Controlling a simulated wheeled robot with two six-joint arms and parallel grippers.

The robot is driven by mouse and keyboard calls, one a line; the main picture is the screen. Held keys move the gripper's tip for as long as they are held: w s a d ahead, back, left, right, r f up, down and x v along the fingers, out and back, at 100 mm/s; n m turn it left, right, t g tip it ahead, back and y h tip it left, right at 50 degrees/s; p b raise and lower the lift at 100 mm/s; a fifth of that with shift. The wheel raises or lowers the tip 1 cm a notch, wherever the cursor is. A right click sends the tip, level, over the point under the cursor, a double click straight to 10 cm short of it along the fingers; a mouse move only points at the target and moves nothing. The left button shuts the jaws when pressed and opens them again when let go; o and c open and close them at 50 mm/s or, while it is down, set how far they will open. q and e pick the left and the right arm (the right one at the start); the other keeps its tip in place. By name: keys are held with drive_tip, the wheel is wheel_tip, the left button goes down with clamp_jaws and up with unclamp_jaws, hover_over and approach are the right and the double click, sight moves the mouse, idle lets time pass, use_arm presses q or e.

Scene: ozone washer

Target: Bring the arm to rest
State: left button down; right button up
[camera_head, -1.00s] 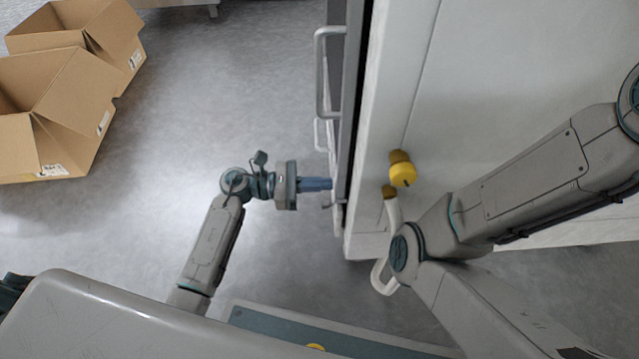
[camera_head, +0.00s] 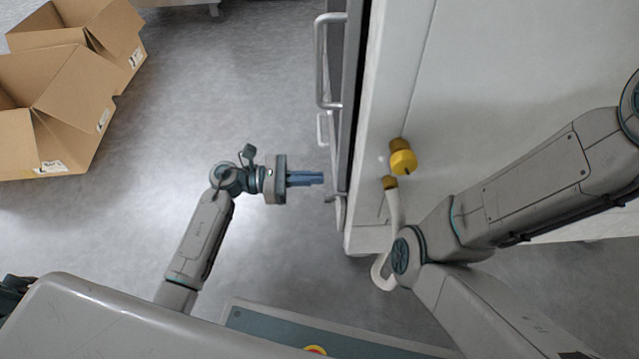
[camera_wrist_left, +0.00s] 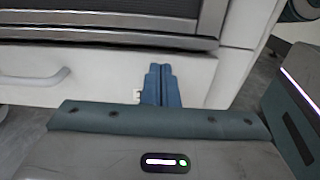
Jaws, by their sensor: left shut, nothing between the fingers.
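My left gripper (camera_head: 318,178) comes in from the left in the head view, its blue fingers pointing right at the front of the washer cabinet (camera_head: 470,75). The fingers are shut with nothing between them, and a small gap parts them from the cabinet. In the left wrist view the shut fingers (camera_wrist_left: 161,78) stand upright in the middle, in front of the white cabinet front (camera_wrist_left: 100,72).
The cabinet has a long bar handle (camera_head: 320,62), a yellow knob (camera_head: 402,160) and a pale curved pipe (camera_head: 393,213). Open cardboard boxes (camera_head: 60,95) stand on the floor at the left. The grey floor (camera_head: 215,90) between boxes and cabinet is clear.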

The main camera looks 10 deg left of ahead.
use_arm(q)
drive_tip(key=p+v, duration=0.4)
drive_tip(key=v, duration=0.7)
drive_tip(key=shift+r, duration=0.1)
